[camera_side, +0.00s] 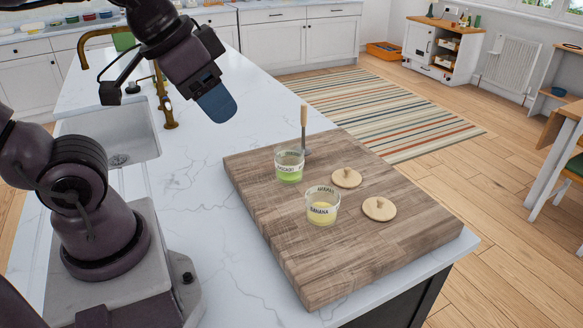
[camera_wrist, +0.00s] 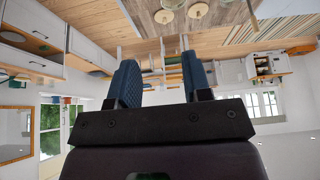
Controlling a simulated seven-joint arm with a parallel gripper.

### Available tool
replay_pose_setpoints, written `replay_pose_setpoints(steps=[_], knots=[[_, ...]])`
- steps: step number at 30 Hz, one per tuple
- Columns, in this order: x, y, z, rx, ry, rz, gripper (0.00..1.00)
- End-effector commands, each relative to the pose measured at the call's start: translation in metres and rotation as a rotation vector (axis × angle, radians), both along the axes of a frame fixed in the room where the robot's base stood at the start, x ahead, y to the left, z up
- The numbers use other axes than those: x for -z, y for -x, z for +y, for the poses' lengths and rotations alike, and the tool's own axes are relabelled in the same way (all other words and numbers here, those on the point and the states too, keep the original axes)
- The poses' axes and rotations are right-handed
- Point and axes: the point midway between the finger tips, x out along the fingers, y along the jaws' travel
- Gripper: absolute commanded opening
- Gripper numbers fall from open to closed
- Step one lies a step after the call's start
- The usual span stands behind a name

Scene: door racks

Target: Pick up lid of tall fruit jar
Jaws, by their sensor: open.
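My gripper (camera_side: 216,102) hangs high over the white counter, left of the board and above it. In the wrist view its two blue fingers (camera_wrist: 161,70) are apart with nothing between them. A glass jar labelled BANANA (camera_side: 322,207) holds something yellow and stands upright without a lid. A second open glass jar (camera_side: 289,166) with green contents stands behind it. Two round wooden lids with small knobs lie on the board: one lid (camera_side: 347,177) beside the jars and another lid (camera_side: 379,209) nearer the front right. Both lids show small in the wrist view.
The thick wooden board (camera_side: 310,262) lies on the white marble counter (camera_side: 200,225). An upright tool with a wooden handle (camera_side: 304,117) stands behind the green jar. A sink (camera_side: 115,145) and brass tap (camera_side: 163,95) are at the left. The board's front is clear.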

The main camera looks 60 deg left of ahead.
Motion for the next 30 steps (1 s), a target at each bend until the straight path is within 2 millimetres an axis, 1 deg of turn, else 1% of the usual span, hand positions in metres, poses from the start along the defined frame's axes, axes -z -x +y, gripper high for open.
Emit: replay_pose_setpoints(steps=[8, 9, 11, 12, 14, 15, 16, 23, 26, 29, 30], knots=[[0.0, 0.0, 0.0, 0.0, 0.0, 0.0, 0.45], [0.0, 0.0, 0.0, 0.0, 0.0, 0.0, 0.49], [0.0, 0.0, 0.0, 0.0, 0.0, 0.0, 0.63], [0.0, 0.0, 0.0, 0.0, 0.0, 0.0, 0.72], [0.0, 0.0, 0.0, 0.0, 0.0, 0.0, 0.86], [0.0, 0.0, 0.0, 0.0, 0.0, 0.0, 0.95], [0.0, 0.0, 0.0, 0.0, 0.0, 0.0, 1.0], [0.001, 0.0, 0.0, -0.001, 0.0, 0.008, 1.0], [0.012, -0.003, 0.001, -0.003, -0.001, 0.061, 1.0], [0.023, -0.016, 0.0, -0.001, -0.005, 0.14, 1.0], [0.025, -0.026, 0.0, 0.001, -0.007, 0.171, 1.0]])
